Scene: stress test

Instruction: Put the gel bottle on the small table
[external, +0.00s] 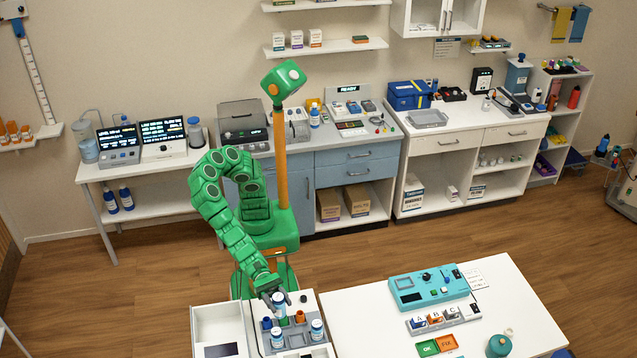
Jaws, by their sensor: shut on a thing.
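My gripper (276,294) points down over a tray at the bottom centre. It is shut on a small white bottle with a blue band (279,305), which may be the gel bottle; its label is too small to read. Two similar white and blue bottles stand in the tray, one to the right (317,330) and one below (277,339). I cannot tell whether the held bottle still touches the tray. A white table (365,325) stands to the right of the tray; I cannot tell if it is the small table.
The white table holds a teal device (430,287), an A-B-C block rack (437,318), green and orange signs (437,345) and a teal round container (499,346). Its left part is bare. Orange cups (300,316) stand close to my gripper. Counters line the back wall.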

